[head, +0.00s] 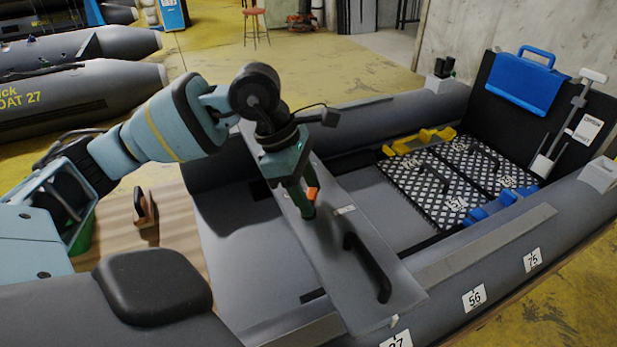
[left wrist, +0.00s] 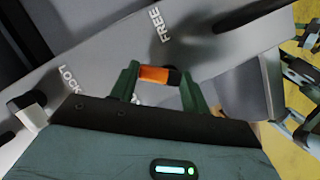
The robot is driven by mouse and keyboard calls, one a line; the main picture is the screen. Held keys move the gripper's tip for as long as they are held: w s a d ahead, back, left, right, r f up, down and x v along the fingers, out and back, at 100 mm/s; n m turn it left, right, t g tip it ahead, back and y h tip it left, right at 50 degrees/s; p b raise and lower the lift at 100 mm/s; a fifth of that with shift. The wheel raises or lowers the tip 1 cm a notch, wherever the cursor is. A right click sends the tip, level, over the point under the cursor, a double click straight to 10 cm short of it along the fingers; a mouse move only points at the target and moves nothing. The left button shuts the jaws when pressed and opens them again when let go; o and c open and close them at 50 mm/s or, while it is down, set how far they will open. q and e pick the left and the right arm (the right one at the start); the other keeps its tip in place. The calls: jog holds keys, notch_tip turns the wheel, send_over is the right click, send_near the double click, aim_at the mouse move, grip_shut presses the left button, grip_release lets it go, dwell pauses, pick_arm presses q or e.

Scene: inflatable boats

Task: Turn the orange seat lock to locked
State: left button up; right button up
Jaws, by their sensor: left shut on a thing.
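The orange seat lock (head: 312,180) sits on the grey bench seat (head: 365,235) that crosses the boat. My left gripper (head: 309,199) reaches down to the seat and partly hides the lock in the head view. In the left wrist view the orange lock (left wrist: 155,74), with a dark end, lies between the two green fingers (left wrist: 158,85), which are shut on it. The word FREE (left wrist: 158,25) is printed beyond the fingers and LOCK (left wrist: 69,80) to their left. I cannot tell exactly where the lock points. My right gripper is not in view.
A black handle (head: 368,266) stands on the seat, close to the right of my left gripper. The boat's thick grey tube (head: 510,235) runs along the right. A checkered floor panel (head: 440,180) lies behind the seat. Bare boat floor (head: 240,235) shows on the left.

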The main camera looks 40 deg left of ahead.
pick_arm(q)
jog(key=n, duration=0.2)
jog(key=shift+s+a+n+t+y, duration=0.1)
jog(key=shift+s+n+t+y, duration=0.1)
jog(key=shift+n+t+y, duration=0.15)
jog(key=shift+s+n+t+y+p, duration=0.15)
jog(key=shift+n+t+y+p, duration=0.2)
jog(key=shift+n, duration=0.85)
jog(key=shift+s+n+t+y+p, duration=0.2)
jog(key=shift+n+y, duration=0.2)
jog(key=shift+n, duration=0.75)
jog(key=shift+a, duration=0.1)
jog(key=o, duration=1)
